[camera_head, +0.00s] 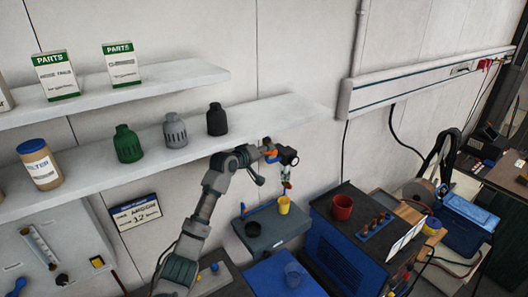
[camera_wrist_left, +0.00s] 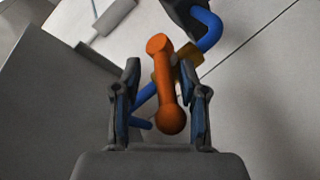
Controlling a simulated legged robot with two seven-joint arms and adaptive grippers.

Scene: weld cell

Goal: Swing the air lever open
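The air lever is an orange bar with rounded ends. In the left wrist view the lever (camera_wrist_left: 168,88) stands nearly upright between the two fingers of my left gripper (camera_wrist_left: 163,105), with a gap on each side. A blue pipe (camera_wrist_left: 145,97) and a brass-coloured fitting run behind it. In the head view the orange lever (camera_head: 271,155) is small, beside a dark unit with a round white-faced gauge (camera_head: 292,158). My left gripper (camera_head: 260,163) reaches it from the left, open; its fingertips are partly hard to make out. My right gripper is in neither view.
Wall shelves with a grey bottle (camera_head: 175,131), a black bottle (camera_head: 217,119) and a green bottle (camera_head: 127,144) are left of my arm.

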